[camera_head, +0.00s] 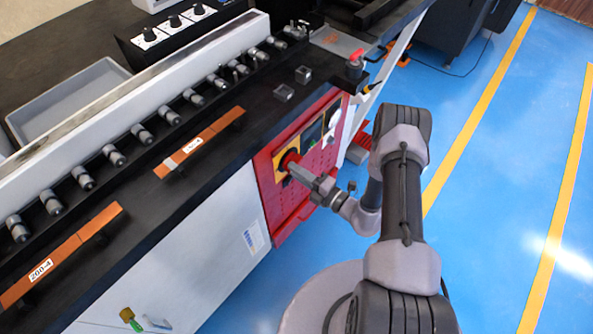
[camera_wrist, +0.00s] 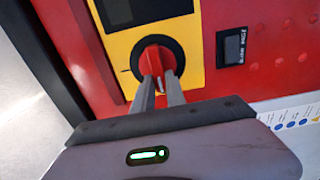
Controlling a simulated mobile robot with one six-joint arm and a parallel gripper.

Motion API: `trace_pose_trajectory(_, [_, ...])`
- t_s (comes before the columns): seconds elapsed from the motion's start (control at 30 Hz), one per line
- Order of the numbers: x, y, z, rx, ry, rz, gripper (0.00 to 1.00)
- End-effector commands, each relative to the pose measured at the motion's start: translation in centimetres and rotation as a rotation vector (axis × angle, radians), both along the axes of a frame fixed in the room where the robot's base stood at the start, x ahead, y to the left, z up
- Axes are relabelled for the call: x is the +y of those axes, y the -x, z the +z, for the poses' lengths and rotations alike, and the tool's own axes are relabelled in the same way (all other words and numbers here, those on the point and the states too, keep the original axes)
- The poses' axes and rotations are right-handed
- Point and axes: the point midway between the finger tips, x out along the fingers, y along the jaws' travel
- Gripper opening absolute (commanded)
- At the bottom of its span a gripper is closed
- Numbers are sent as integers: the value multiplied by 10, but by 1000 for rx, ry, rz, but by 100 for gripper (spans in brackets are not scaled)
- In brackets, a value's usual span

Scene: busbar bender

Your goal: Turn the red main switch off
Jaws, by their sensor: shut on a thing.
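The red main switch (camera_wrist: 156,60) is a round red knob on a yellow plate (camera_wrist: 118,52), set in a red panel. In the wrist view my gripper (camera_wrist: 160,85) has its two fingers closed around the knob's handle, one on each side. The handle looks near upright in that view, with a slight tilt. In the head view the switch (camera_head: 289,160) shows as a small red spot on yellow, and my gripper reaches it from the right. The fingers hide the lower part of the handle.
A black display (camera_wrist: 143,10) sits above the knob and a small black module (camera_wrist: 232,47) to its right. In the head view the black bench top (camera_head: 210,150) carries orange bars. A red-topped button (camera_head: 356,58) stands at the bench corner. Blue floor is clear at right.

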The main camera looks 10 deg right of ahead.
Motion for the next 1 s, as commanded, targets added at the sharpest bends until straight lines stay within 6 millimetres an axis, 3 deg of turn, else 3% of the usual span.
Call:
trace_pose_trajectory(0.03, [0,0,-1,0,1,0,0])
trace_pose_trajectory(0.07, [0,0,-1,0,1,0,22])
trace_pose_trajectory(0.13, [0,0,-1,1,1,0,36])
trace_pose_trajectory(0.17, [0,0,-1,1,1,0,38])
trace_pose_trajectory(0.67, [-6,6,0,3,0,-3,38])
trace_pose_trajectory(0.77, [-18,23,2,3,-1,-6,38])
trace_pose_trajectory(1.0, [-66,86,3,1,0,-10,38])
